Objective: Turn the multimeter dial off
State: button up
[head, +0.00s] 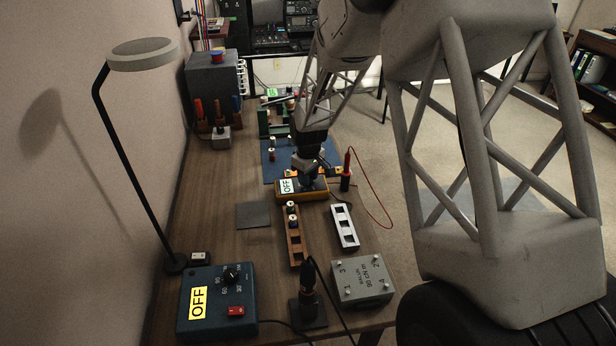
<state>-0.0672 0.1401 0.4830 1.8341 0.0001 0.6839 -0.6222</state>
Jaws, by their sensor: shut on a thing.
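The multimeter (290,196) is a yellow and dark box lying on the bench, at the near edge of a blue mat. A pale label or display reading OFF (288,186) shows at its left end. My gripper (309,178) points down onto the middle of the multimeter and is shut on its dial. The dial itself is hidden by the gripper and too small to see, so its pointer position cannot be told. A red probe (346,170) with a red lead stands just right of the multimeter.
Near me are a blue box with a knob and an OFF label (218,300), a soldering iron stand (308,308) and a grey box (362,281). Two slotted racks (294,247) (344,227) lie closer in. A lamp (122,140) stands left.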

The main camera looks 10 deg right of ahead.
jog(key=shift+n, duration=0.5)
jog(key=o, duration=0.9)
jog(key=shift+o, duration=0.2)
jog(key=shift+r, duration=3.9)
